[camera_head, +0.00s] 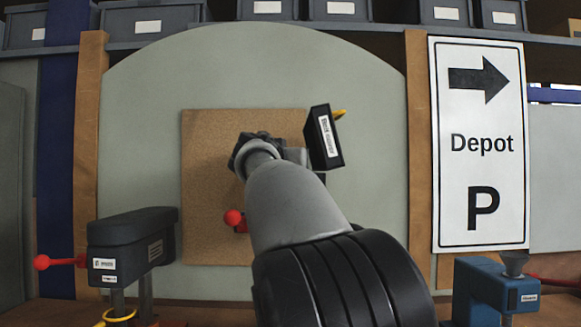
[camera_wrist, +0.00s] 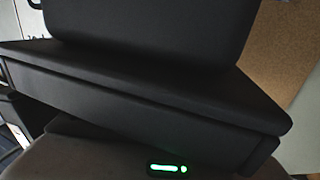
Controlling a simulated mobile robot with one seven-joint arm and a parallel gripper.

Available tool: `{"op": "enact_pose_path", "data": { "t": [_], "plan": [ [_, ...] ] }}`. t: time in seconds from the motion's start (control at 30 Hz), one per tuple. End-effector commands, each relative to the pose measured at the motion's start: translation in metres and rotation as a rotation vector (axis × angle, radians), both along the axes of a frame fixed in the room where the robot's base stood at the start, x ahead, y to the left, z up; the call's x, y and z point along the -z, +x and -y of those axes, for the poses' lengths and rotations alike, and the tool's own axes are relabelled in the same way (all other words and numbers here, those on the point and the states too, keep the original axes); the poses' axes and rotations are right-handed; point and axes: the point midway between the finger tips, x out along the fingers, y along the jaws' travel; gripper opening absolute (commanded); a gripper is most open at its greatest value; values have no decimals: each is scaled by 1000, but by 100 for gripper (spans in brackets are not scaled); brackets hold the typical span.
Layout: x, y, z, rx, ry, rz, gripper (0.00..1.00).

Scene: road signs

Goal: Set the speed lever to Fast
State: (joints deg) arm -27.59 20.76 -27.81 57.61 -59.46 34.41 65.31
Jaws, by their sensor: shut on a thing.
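My gripper (camera_head: 294,156) is at the end of my arm, in front of the cork board, in the head view. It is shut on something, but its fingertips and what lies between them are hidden. A black box with a white label (camera_head: 323,137) is right beside the gripper; a bit of yellow (camera_head: 340,113) shows behind it. A red ball knob (camera_head: 233,217) shows at my arm's left edge, its mount hidden. No speed lever or Fast mark can be made out. In the wrist view a large dark casing (camera_wrist: 150,95) fills most of the picture.
The cork board (camera_head: 205,180) is on a pale panel. A dark machine with a red-knobbed handle (camera_head: 130,235) stands at left, a blue machine (camera_head: 490,290) at right. A Depot sign (camera_head: 478,145) hangs at right. Grey bins (camera_head: 150,22) line the shelf above.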

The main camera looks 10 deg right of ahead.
Motion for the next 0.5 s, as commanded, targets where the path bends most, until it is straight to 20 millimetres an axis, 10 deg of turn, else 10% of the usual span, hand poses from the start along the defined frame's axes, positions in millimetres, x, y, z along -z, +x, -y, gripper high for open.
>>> {"op": "enact_pose_path", "data": {
  "t": [0.07,0.1,0.2,0.5],
  "plan": [
    [1,0,1,2,0,-2,0],
    [1,0,1,3,0,-2,24],
    [1,0,0,3,0,-1,38],
    [1,-1,-1,1,1,0,38]
  ]
}}
